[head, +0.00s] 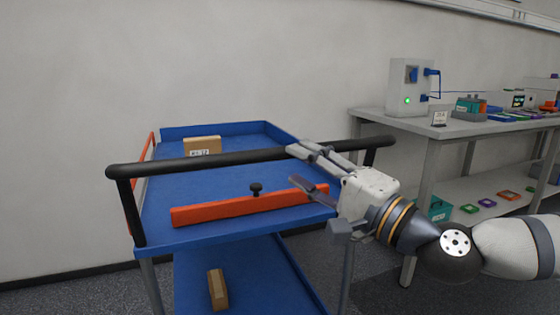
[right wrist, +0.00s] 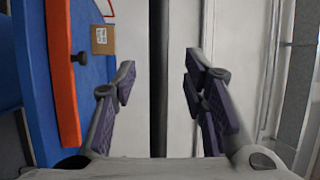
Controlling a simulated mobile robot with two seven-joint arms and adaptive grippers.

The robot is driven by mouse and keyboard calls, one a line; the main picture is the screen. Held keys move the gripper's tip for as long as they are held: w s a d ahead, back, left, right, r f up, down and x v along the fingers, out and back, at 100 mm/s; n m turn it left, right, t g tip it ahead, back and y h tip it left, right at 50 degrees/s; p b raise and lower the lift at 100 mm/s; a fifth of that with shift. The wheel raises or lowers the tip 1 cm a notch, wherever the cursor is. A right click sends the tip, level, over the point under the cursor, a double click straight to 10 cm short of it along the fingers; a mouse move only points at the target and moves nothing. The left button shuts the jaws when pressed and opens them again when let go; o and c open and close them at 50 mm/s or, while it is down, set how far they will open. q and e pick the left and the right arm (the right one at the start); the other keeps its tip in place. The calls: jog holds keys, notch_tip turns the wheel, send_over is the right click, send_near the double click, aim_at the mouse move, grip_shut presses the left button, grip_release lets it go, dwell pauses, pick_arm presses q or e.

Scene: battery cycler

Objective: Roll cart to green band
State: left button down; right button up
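The cart (head: 220,230) is blue with two shelves and stands against the wall. Its black push handle (head: 220,162) runs across the near end; in the right wrist view the handle (right wrist: 160,75) is a dark upright bar between the fingers. My right gripper (head: 300,168) is open at the right part of the handle, one finger above the bar and one below. In the right wrist view both fingers (right wrist: 160,72) stand apart from the bar. No green band shows. My left gripper is not in view.
The cart carries a cardboard box (head: 202,146) on top, a red bar (head: 240,207) with a black knob, and a box (head: 218,289) below. A grey workbench (head: 400,122) with a white device (head: 405,87) stands close on the right. The wall limits room behind.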

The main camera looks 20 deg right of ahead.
aim_at(283, 156)
jog(key=x, duration=0.6)
jog(key=shift+w+f, duration=0.1)
jog(key=shift+w, duration=0.05)
grip_shut()
